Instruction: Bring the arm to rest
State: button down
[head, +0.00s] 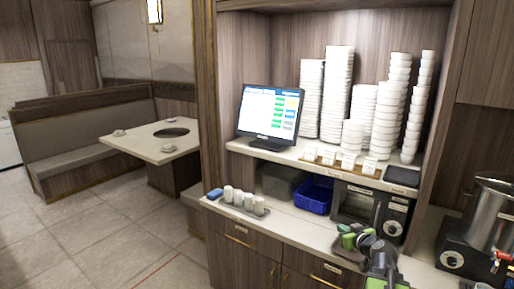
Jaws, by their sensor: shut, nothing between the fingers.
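My gripper (347,237) shows at the lower right, at the end of my green and grey arm, which is folded in front of the counter (290,222). It is small in the picture. The gripper is shut and holds nothing. My arm hides part of the counter's front edge and the drawers below it. I cannot tell the exact gap between the gripper and the counter.
A tray of white cups (243,205), a blue basket (313,197) and a dark oven-like appliance (357,207) stand on the counter. A monitor (268,113) and stacked white bowls (337,95) stand above. A steel pot (490,213) is at right. Open floor (110,240) lies left.

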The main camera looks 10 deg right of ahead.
jog(key=w+a+f+n+g+y, duration=0.2)
jog(key=a, duration=0.9)
jog(key=w+a+f+n+g+y, duration=0.1)
jog(key=w+a+f+n+y, duration=0.15)
jog(key=a, duration=0.95)
jog(key=s+a+f+n+g, duration=0.1)
jog(key=s+a+f+g, duration=0.15)
jog(key=a, duration=0.45)
jog(key=s+a+f+g, duration=0.2)
jog(key=a+f, duration=0.2)
jog(key=a, duration=0.4)
jog(key=s+d+f+m+g+h, duration=0.1)
jog(key=s+d+f+m+g, duration=0.1)
jog(key=s, duration=0.4)
jog(key=s+d+f+m+g+h, duration=0.2)
jog(key=s+m+g, duration=0.1)
jog(key=s+g, duration=0.1)
jog(key=shift+s+m, duration=0.35)
jog(key=shift+s, duration=0.55)
jog(key=shift+h, duration=0.25)
